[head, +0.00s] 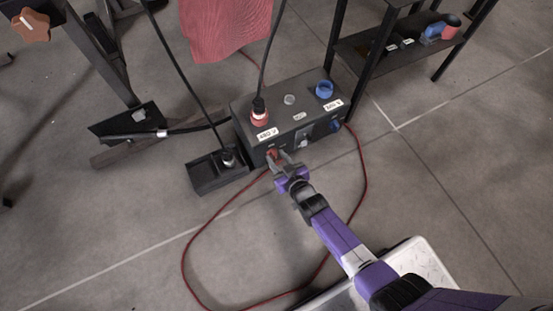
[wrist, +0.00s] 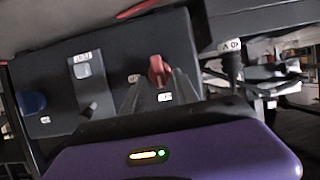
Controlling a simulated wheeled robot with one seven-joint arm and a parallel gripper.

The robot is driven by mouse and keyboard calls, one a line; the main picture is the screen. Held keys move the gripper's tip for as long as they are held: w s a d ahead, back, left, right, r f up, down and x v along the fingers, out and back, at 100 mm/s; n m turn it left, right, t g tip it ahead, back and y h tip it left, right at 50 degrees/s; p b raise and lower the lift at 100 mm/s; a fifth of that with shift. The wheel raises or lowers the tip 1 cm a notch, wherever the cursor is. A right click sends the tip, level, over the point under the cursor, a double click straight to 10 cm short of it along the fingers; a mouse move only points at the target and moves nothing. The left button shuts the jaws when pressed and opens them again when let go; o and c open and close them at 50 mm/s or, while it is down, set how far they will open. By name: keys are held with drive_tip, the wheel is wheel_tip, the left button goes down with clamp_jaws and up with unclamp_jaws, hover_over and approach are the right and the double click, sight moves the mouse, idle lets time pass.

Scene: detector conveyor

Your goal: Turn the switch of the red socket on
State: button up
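The dark grey power box (head: 244,128) stands on the floor. The red socket (head: 260,119) on its top, above a "480 V" label, has a black cable plugged in. The red switch (head: 271,153) is on the box's front face; in the wrist view the red switch (wrist: 157,70) is a raised knob between two small white labels, whose text I cannot read surely. My gripper (head: 281,162) is right in front of it. In the wrist view my gripper's fingers (wrist: 157,92) are apart, one on each side below the knob; I cannot tell whether they touch it.
A blue socket (head: 325,91), a grey switch (head: 304,142) and a blue switch (head: 336,126) are on the same box. A black open tray (head: 205,182) with a plug stands at its left. A red cable (head: 184,255) loops on the floor. A dark shelf (head: 375,42) stands behind right.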

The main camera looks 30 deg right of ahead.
drive_tip(key=shift+w+f, duration=0.1)
drive_tip(key=shift+w, duration=0.25)
clamp_jaws()
drive_tip(key=shift+m+p, duration=0.3)
drive_tip(key=shift+p, duration=0.35)
drive_tip(key=shift+d+f+m+t+y+b, duration=0.15)
drive_tip(key=shift+d+m+t+y+b, duration=0.1)
drive_tip(key=shift+m+y, duration=0.85)
drive_tip(key=shift+d+f+m+t+y+b, duration=0.1)
drive_tip(key=shift+d+f+m+t+y, duration=0.15)
drive_tip(key=shift+m+y, duration=0.85)
drive_tip(key=shift+d+f+m+t+y+b, duration=0.1)
drive_tip(key=shift+d+m+y+b, duration=0.3)
drive_tip(key=shift+m, duration=1.2)
drive_tip(key=shift+w+a, duration=0.1)
